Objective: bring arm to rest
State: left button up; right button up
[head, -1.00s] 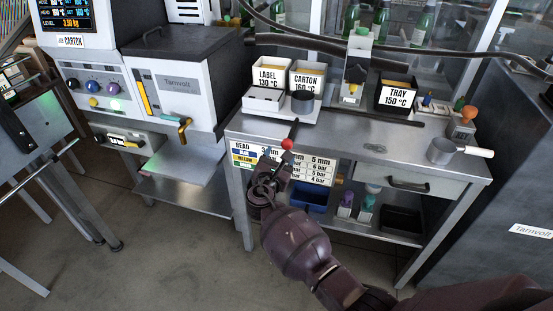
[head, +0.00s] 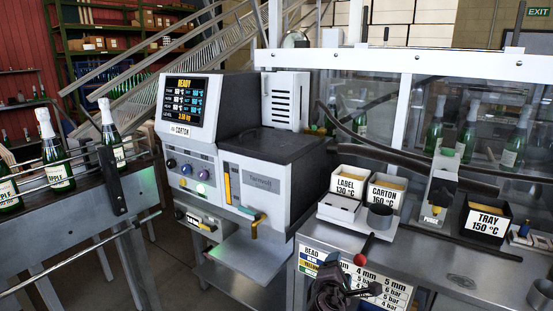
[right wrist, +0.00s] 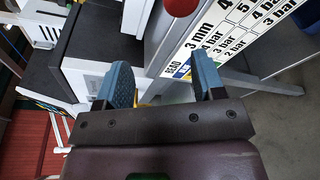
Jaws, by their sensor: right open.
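My right gripper (head: 335,290) shows at the bottom of the head view, in front of the bench's setting chart (head: 390,293). In the right wrist view its two blue-grey fingers (right wrist: 163,82) stand apart with nothing held between them. A lever with a red ball knob (head: 359,258) juts from the bench front just above my right gripper. A red rounded end (right wrist: 181,6), likely that knob, shows at the top of the wrist view, beyond the fingers. My left gripper is in neither view.
The steel bench (head: 460,275) carries the LABEL bin (head: 349,185), CARTON bin (head: 386,193) and TRAY bin (head: 486,219). The white Tamvolt machine (head: 262,180) stands left of it. Foil-topped bottles (head: 55,160) stand on a conveyor (head: 60,222) at far left.

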jog(key=s+d+f+m+g+y, duration=0.1)
jog(key=s+f+m, duration=0.4)
jog(key=s, duration=0.8)
jog(key=s+d+f+m+g+y, duration=0.1)
jog(key=s+d+f+m+y, duration=0.2)
jog(key=s+m, duration=0.4)
jog(key=s+d+f+m+g+y, duration=0.2)
jog(key=s+d+f+m, duration=0.4)
jog(key=s, duration=1.2)
jog(key=shift+s+f, duration=0.3)
jog(key=shift+s, duration=0.1)
